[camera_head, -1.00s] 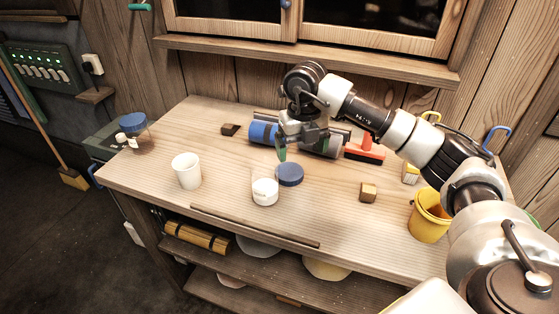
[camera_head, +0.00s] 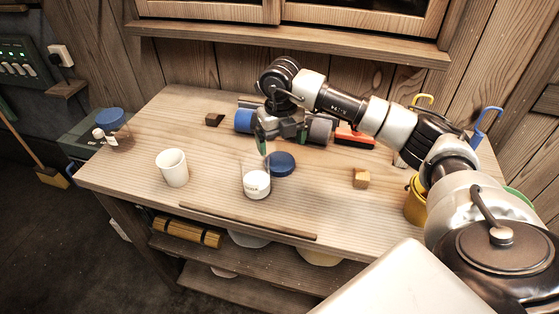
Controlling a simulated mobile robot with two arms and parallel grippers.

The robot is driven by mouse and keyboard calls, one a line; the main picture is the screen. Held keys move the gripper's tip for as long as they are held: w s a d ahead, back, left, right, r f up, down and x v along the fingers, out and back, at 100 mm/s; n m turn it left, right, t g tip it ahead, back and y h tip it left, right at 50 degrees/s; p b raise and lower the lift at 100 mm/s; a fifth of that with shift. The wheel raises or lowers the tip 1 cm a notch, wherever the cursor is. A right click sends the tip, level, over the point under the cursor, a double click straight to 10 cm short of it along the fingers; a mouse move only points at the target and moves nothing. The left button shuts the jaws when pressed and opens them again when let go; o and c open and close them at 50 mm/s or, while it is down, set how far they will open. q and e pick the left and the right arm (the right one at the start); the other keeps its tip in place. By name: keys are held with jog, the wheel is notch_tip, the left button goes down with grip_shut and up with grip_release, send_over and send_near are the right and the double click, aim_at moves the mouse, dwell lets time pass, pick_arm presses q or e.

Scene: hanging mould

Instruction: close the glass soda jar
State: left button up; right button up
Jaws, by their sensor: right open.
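The glass soda jar (camera_head: 257,184) stands upright on the wooden workbench, with white contents low in its clear body and its top open. A round blue lid (camera_head: 283,164) lies flat on the bench just behind and right of the jar. My right gripper (camera_head: 268,138) is open, with its green-tipped finger just above and behind the jar in the picture. Whether it touches the jar's rim cannot be told. The gripper holds nothing that I can see. My left gripper is not in view.
A blue cylinder (camera_head: 244,121) and red brush (camera_head: 355,138) lie behind. A wooden block (camera_head: 361,178) and yellow bucket (camera_head: 413,205) are right.

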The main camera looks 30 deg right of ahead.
aim_at(280, 162)
jog(key=shift+f, duration=0.8)
jog(key=shift+f, duration=0.1)
jog(key=shift+f+p, duration=0.35)
notch_tip(280, 162, down, 4)
jog(key=shift+w+f+p, duration=0.1)
jog(key=shift+f+p, duration=0.05)
jog(key=shift+p, duration=0.3)
jog(key=c, duration=0.6)
